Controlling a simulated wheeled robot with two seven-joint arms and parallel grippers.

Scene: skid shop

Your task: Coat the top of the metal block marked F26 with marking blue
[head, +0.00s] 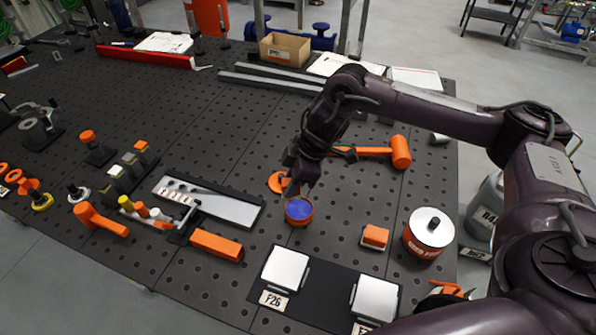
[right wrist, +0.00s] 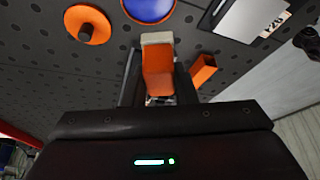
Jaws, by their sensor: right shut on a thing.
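The metal block marked F26 (head: 286,268) lies on a black mat (head: 324,286) near the front edge of the bench; its top looks bare and bright. It also shows at the upper right of the right wrist view (right wrist: 250,18). A small orange pot of blue (head: 298,211) stands open just behind it. My right gripper (head: 296,187) is just above and behind the pot. It is shut on an orange applicator with a pale end (right wrist: 158,68); the head view mostly hides this piece. My left gripper is out of view.
A second bright block (head: 375,298) lies right of F26, its label cut off. An orange lid (head: 278,182) lies behind the pot. An orange pad (head: 375,236) and a large round tin (head: 429,232) stand to the right. An orange mallet (head: 400,152) lies behind; a steel plate (head: 222,204) lies left.

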